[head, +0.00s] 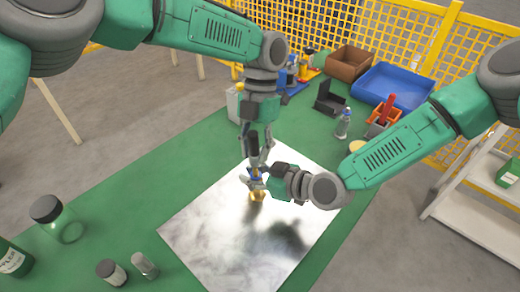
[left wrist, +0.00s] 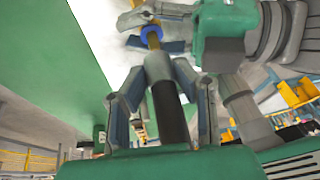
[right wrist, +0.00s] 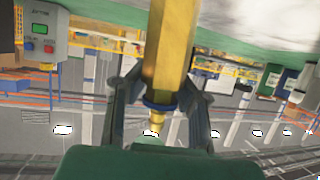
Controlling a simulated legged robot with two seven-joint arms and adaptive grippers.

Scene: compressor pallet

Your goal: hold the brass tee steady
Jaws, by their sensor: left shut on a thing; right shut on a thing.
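The brass tee (head: 258,195) stands upright over the shiny metal plate (head: 205,228) in the head view. My right gripper (head: 254,181) comes in from the right and is shut on the tee. In the right wrist view the tee's thick hexagonal body (right wrist: 172,45) passes between the fingers, with a blue ring (right wrist: 160,105) and a narrow brass end beyond. My left gripper (head: 258,160) points down just above it, shut on a dark rod (left wrist: 170,115). Its fingertips are close to the brass and blue ring (left wrist: 151,32) in the left wrist view; contact there is unclear.
The green table (head: 120,210) holds a glass jar (head: 62,224) and small containers at front left. A bottle (head: 343,124), an orange caddy (head: 384,117), a blue bin (head: 393,87) and a brown box (head: 348,62) stand at the back. The plate around the grippers is clear.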

